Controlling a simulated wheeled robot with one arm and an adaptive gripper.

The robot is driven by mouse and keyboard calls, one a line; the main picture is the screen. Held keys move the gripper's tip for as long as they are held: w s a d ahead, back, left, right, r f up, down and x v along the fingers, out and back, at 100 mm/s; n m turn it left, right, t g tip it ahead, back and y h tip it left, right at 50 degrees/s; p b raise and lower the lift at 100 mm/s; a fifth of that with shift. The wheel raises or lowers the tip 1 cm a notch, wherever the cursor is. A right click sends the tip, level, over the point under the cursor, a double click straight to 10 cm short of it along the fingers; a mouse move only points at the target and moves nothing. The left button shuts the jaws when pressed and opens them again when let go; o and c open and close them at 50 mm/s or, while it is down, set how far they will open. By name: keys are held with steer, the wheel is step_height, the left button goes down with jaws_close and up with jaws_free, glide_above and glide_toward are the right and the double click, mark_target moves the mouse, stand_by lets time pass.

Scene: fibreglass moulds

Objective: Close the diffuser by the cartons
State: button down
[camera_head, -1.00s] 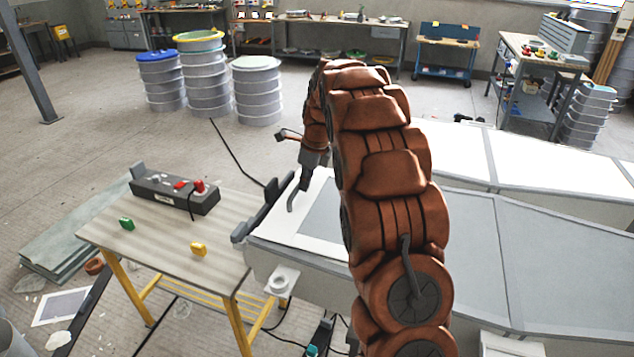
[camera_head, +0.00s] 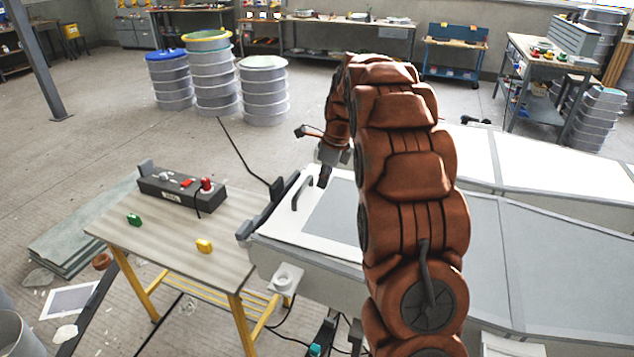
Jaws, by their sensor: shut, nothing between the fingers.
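I cannot pick out a diffuser by that name, and no cartons are clear in view. A white-framed panel (camera_head: 283,222) with a grey inset lies on the near end of a long grey mould body, right of the wooden table. A dark bent handle (camera_head: 301,192) stands on the panel. My own arm hides the panel's right part.
A wooden table (camera_head: 170,235) with yellow legs stands at the left, bearing a dark control box (camera_head: 180,192), a green piece (camera_head: 134,219) and a yellow piece (camera_head: 204,246). Stacked drums (camera_head: 212,85) stand behind. Open floor lies between. A cable (camera_head: 240,150) crosses it.

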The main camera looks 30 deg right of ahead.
steer(key=b+v, duration=0.2)
steer(key=v, duration=0.7)
steer(key=shift+s+d, duration=0.1)
steer(key=s+a+f+n+g, duration=0.2)
steer(key=s+a+n, duration=1.2)
steer(key=s+a, duration=0.25)
steer(key=s+a+f+n, duration=0.2)
steer(key=s+f+n, duration=0.1)
steer(key=s, duration=0.4)
steer(key=s+a+f+n+g+h, duration=0.1)
steer(key=s+f+n, duration=0.2)
steer(key=s+n, duration=0.3)
steer(key=s+a+f+n, duration=0.2)
steer(key=s+n, duration=0.3)
steer(key=s, duration=0.4)
steer(key=shift+s+a+f+g+h, duration=0.3)
steer(key=shift+s+a+f+g, duration=0.05)
steer(key=shift+s+f+g, duration=0.05)
